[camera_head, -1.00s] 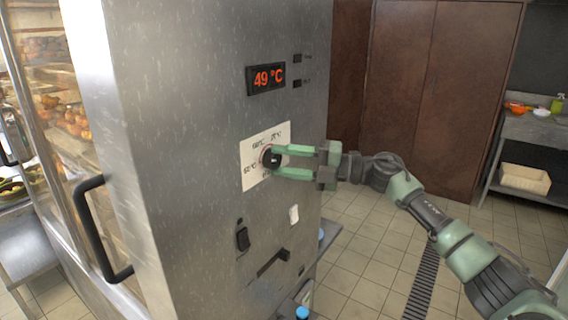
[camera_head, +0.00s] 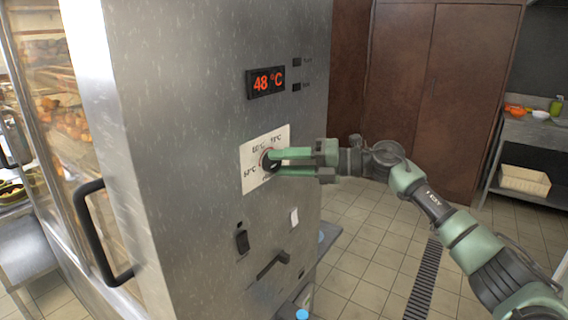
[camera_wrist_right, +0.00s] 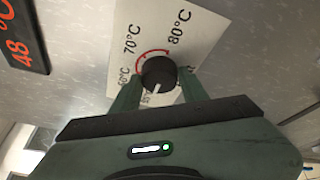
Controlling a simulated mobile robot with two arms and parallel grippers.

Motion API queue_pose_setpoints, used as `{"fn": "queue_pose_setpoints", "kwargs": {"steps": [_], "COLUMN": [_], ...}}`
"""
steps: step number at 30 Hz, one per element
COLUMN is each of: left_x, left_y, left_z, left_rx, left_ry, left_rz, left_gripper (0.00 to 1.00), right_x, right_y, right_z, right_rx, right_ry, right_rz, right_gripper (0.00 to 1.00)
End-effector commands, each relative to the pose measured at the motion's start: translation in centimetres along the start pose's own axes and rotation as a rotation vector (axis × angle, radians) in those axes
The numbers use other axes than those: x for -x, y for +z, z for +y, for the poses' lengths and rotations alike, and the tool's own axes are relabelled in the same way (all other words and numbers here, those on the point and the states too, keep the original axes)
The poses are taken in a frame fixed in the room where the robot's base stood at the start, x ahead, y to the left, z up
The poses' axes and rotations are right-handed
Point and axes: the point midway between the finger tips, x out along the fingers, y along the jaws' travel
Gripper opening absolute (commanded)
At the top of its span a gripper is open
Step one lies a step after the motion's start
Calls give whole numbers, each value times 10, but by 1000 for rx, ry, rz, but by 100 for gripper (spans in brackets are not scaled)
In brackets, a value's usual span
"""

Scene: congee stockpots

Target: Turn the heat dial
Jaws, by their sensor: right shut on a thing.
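The heat dial (camera_wrist_right: 158,74) is a round black knob with a white pointer mark, on a white scale plate (camera_head: 251,160) on the steel cabinet's side. The wrist view shows its red arc and temperature labels such as 70°C and 80°C. My right gripper (camera_head: 275,162) comes in from the right and is shut on the dial, with one green finger on each side of it in the right wrist view (camera_wrist_right: 158,90). In the head view the fingers hide part of the dial. The display (camera_head: 265,82) above reads 48 °C. My left gripper is not in view.
The steel cabinet (camera_head: 200,200) has a glass door with a black handle (camera_head: 95,230) at left. A black switch (camera_head: 242,241) and a lever (camera_head: 272,264) sit below the plate. A shelf unit (camera_head: 530,135) stands at the back right. Tiled floor is clear between.

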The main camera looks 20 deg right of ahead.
Motion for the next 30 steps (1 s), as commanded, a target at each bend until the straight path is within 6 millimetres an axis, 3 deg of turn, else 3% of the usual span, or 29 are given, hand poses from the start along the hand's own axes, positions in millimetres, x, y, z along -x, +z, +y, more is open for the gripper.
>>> {"fn": "queue_pose_setpoints", "kwargs": {"steps": [5, 6, 7, 19, 30], "left_x": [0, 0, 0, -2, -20], "left_y": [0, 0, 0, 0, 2], "left_z": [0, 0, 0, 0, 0], "left_rx": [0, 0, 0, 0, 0], "left_ry": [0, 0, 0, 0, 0], "left_rz": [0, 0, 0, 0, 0], "left_gripper": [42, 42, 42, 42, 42], "right_x": [0, 0, 0, 5, 63], "right_y": [0, 0, 0, 0, -1], "right_z": [0, 0, 0, -1, -3], "right_rx": [3, 3, 3, 0, 1], "right_ry": [-1, -1, -1, -1, -2], "right_rz": [1, 1, 1, 0, -1], "right_gripper": [3, 55, 63, 65, 65]}}
